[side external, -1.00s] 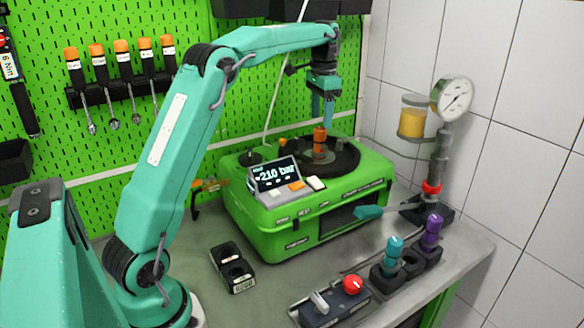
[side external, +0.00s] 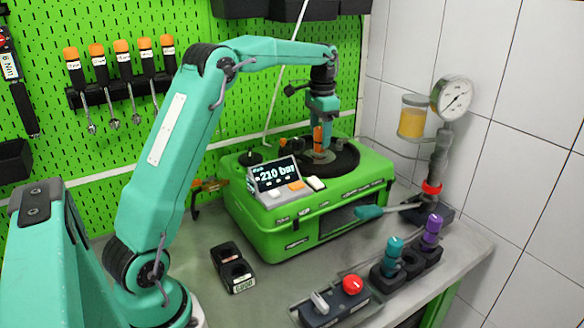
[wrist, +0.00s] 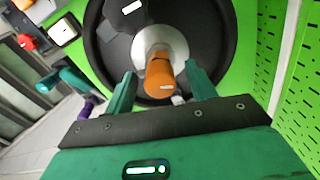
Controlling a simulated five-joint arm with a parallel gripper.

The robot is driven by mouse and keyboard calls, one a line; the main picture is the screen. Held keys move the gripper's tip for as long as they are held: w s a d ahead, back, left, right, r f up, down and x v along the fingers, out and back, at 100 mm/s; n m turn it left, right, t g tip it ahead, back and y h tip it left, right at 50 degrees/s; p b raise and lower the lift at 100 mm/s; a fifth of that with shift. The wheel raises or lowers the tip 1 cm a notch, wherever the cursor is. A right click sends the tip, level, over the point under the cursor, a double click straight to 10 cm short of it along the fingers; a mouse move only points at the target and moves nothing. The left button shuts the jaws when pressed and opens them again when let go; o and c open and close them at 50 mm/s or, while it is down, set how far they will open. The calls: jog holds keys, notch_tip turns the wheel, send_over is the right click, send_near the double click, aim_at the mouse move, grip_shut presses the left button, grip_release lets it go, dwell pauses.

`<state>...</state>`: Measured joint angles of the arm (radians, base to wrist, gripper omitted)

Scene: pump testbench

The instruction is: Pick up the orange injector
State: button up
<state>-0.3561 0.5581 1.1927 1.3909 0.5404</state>
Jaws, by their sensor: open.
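The orange injector (side external: 318,136) stands upright in the round black turntable (side external: 345,158) on top of the green test bench (side external: 300,215). In the wrist view the orange injector (wrist: 159,74) sits in a pale metal seat on the black disc (wrist: 215,40). My gripper (side external: 318,130) is directly above it with the fingers pointing down, close around its upper part. In the wrist view my gripper (wrist: 162,84) is open, with one finger to each side of the injector. I cannot tell whether either finger touches it.
A teal injector (side external: 393,250) and a purple injector (side external: 432,229) stand in a black rack at the front right. A black two-hole holder (side external: 233,267) lies left of the bench. A pressure gauge (side external: 455,96) stands behind at right.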

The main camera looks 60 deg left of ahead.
grip_shut()
dwell(0.3)
jog(key=shift+r, duration=0.15)
jog(key=shift+r, duration=0.5)
notch_tip(320, 180, up, 3)
jog(key=shift+f, duration=0.15)
jog(key=s+d+r, duration=0.2)
jog(key=d+r, duration=0.5)
jog(key=d, duration=0.4)
jog(key=shift+d, duration=0.25)
